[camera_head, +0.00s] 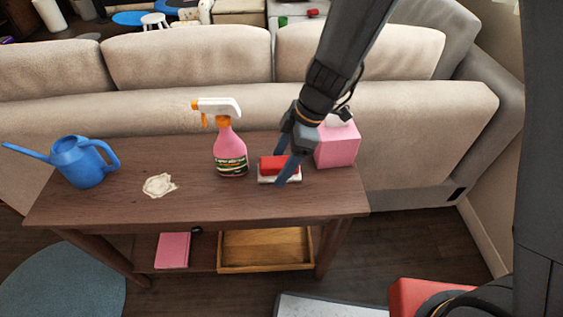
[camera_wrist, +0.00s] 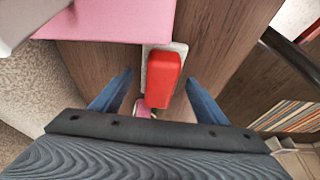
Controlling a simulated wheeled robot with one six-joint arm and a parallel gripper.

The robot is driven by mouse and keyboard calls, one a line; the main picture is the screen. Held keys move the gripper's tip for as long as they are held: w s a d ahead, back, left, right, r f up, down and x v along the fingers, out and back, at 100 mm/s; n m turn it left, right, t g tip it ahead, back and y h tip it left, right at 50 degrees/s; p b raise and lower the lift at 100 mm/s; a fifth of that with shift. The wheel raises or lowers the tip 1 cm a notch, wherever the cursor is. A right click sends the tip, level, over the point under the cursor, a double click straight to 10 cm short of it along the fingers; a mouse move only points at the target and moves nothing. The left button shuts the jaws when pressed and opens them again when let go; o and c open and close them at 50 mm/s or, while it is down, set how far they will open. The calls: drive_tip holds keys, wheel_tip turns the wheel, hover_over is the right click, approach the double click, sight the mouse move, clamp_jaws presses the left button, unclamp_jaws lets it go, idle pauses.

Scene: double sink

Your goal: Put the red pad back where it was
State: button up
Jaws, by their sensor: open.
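The red pad (camera_head: 270,163) lies on a white base (camera_head: 267,181) on the wooden console table, between the pink spray bottle and the pink box. In the wrist view the red pad (camera_wrist: 164,78) shows its red top, with part of the pale base (camera_wrist: 178,47) around it. My gripper (camera_head: 286,171) is over the pad. Its blue fingers are apart, one on each side of the pad in the wrist view (camera_wrist: 159,78), with gaps to both sides. One finger covers part of the pad in the head view.
The pink tissue box (camera_head: 337,147) stands close right of my gripper. The spray bottle (camera_head: 230,153) stands left of the pad. A crumpled cream-coloured piece (camera_head: 159,185) and blue watering can (camera_head: 80,162) are further left. A sofa (camera_head: 190,57) backs the table (camera_head: 200,204). A wooden tray (camera_head: 265,268) is on the lower shelf.

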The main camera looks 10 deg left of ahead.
drive_tip(key=v, duration=1.1)
drive_tip(key=shift+d+r, duration=0.1)
drive_tip(key=s+d+m+h, duration=0.1)
drive_tip(key=s+d+m, duration=0.2)
drive_tip(key=d+m, duration=0.4)
drive_tip(key=s+d+r+m+h, duration=0.1)
drive_tip(key=s+d+m, duration=0.3)
drive_tip(key=d+m, duration=0.4)
drive_tip(key=s+d+r+m+t+h, duration=0.1)
drive_tip(key=s+d+m+h, duration=0.1)
drive_tip(key=d+m, duration=0.6)
drive_tip(key=s+d, duration=0.1)
drive_tip(key=d, duration=0.6)
drive_tip(key=shift+s+d+r, duration=0.25)
drive_tip(key=shift+d, duration=0.1)
drive_tip(key=a+r+n+p, duration=0.2)
drive_tip(key=a+r+p, duration=0.2)
drive_tip(key=a+p, duration=0.2)
drive_tip(key=shift+a+r+p, duration=0.3)
drive_tip(key=shift+a+p, duration=0.1)
drive_tip(key=shift+p, duration=0.4)
drive_tip(key=shift+s, duration=0.1)
